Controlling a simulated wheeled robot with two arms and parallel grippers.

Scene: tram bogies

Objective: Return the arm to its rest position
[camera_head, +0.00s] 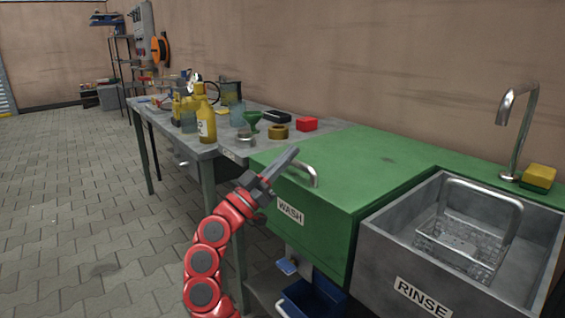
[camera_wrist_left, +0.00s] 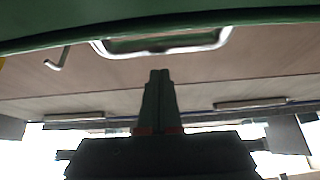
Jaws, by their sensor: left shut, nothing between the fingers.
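My left arm (camera_head: 203,262) is red with grey joint caps and rises from the bottom of the head view. Its gripper (camera_head: 293,152) is shut and empty, pointing up and right. In the head view it overlaps the front left edge of the green WASH lid (camera_head: 365,170), close to the lid's metal handle (camera_head: 304,172). In the left wrist view the closed fingers (camera_wrist_left: 160,75) show in the middle, and the handle (camera_wrist_left: 165,48) shows just beyond their tips. I cannot tell whether they touch. My right gripper is not in view.
A grey RINSE sink (camera_head: 385,240) holds a wire basket (camera_head: 460,240). A tap (camera_head: 515,120) and a yellow sponge (camera_head: 539,177) are behind it. A workbench (camera_head: 225,150) carries a yellow bottle (camera_head: 206,125), a red box (camera_head: 307,124) and other items. A blue bin (camera_head: 315,298) is below. Floor at left is clear.

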